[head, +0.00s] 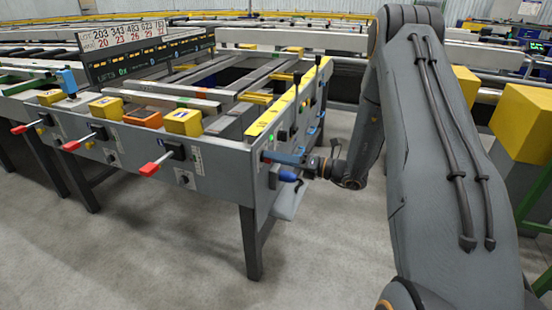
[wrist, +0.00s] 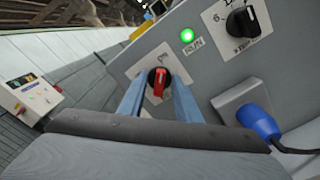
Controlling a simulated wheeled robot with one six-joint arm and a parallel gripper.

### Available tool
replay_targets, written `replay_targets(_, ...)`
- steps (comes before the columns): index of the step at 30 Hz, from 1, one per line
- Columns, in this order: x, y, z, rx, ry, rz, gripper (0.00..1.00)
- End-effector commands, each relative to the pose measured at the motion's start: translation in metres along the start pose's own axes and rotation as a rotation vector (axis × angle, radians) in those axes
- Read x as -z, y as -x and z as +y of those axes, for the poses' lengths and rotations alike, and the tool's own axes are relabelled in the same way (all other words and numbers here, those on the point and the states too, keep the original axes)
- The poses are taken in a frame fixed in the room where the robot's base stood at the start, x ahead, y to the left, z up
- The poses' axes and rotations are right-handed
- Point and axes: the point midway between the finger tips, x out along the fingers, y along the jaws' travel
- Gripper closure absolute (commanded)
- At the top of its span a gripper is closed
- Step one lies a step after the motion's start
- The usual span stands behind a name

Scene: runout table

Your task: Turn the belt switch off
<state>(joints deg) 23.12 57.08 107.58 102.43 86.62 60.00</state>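The belt switch (wrist: 158,84) is a rotary knob with a red handle on a black round base, set on a pale plate on the grey end panel. In the wrist view its handle stands nearly upright in the picture, along the fingers. My gripper (wrist: 157,88) is open, with one blue finger on each side of the knob and a small gap visible on both sides. In the head view my gripper (head: 283,158) reaches the table's end panel, and the switch cannot be made out there. A green lamp (wrist: 187,36) labelled RUN glows beside the switch.
A second black rotary knob (wrist: 241,20) sits on the same panel. A blue plug (wrist: 258,122) with a dark cable juts out close to the right of my gripper. Red-tipped levers (head: 150,168) stick out along the table's front. Yellow blocks (head: 182,121) stand on top.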

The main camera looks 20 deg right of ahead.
Motion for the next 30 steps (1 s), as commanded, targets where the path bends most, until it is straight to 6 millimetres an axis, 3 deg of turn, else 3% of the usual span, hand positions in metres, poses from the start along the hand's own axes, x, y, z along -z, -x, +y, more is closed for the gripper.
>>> replay_targets(1, -0.0001, 0.0001, 0.0000, 0.000, 0.000, 0.000, 0.73)
replay_targets(6, -0.0001, 0.0002, 0.0000, 0.000, 0.000, 0.000, 1.00)
replay_targets(20, -0.0002, 0.0003, 0.0003, 0.000, 0.078, 0.000, 1.00)
replay_targets(30, 0.0000, 0.0003, 0.0014, 0.000, 0.346, 0.000, 1.00)
